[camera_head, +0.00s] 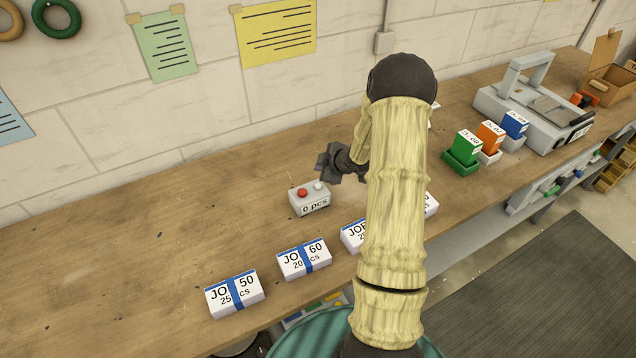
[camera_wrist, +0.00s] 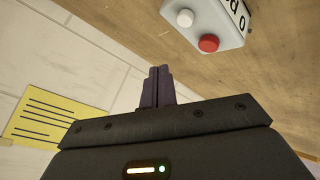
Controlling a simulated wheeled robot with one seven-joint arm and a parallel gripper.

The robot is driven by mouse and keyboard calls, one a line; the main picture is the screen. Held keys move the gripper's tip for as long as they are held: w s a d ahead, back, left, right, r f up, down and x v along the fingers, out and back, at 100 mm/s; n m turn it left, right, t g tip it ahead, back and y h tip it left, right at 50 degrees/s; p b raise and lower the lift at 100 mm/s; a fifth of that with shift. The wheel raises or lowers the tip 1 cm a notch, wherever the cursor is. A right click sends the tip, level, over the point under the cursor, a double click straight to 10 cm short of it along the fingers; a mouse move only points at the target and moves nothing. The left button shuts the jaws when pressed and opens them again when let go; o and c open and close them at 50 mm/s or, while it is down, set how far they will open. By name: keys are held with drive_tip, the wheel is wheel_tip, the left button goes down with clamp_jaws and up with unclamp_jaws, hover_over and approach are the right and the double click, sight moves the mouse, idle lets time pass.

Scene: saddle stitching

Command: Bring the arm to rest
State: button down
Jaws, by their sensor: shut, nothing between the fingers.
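My arm (camera_head: 395,190) reaches up and over the workbench, bent at a dark upper joint. My gripper (camera_head: 326,160) is above the bench, just behind and right of the grey counter box (camera_head: 310,203). In the wrist view my gripper (camera_wrist: 157,86) has its two dark fingers together with nothing between them. The counter box, with a red and a white button and a label "0 pcs", also shows at the top of the wrist view (camera_wrist: 207,22), apart from the fingers.
Job stacks with blue bands stand along the front edge, including JOB 50 (camera_head: 234,293) and JOB 60 (camera_head: 304,258); others are partly hidden behind my arm. Green (camera_head: 463,150), orange and blue boxes and a grey machine (camera_head: 530,110) stand right. The bench's left (camera_head: 110,260) is clear.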

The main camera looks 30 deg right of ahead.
idle(0.7)
drive_tip(key=s+a+r+m+g+h, duration=0.3)
drive_tip(key=s+a+r+m, duration=0.3)
drive_tip(key=s+a+r, duration=0.25)
drive_tip(key=s+a+r+m+g, duration=0.1)
drive_tip(key=s+a+r+m, duration=0.1)
drive_tip(key=s+a, duration=0.3)
drive_tip(key=s+a+r+m+g, duration=0.2)
drive_tip(key=s+a+r+m, duration=0.1)
drive_tip(key=s, duration=0.9)
drive_tip(key=shift+s+a+m+y, duration=0.25)
drive_tip(key=shift+a+m+y, duration=0.15)
drive_tip(key=shift+a, duration=0.45)
drive_tip(key=shift+r, duration=0.1)
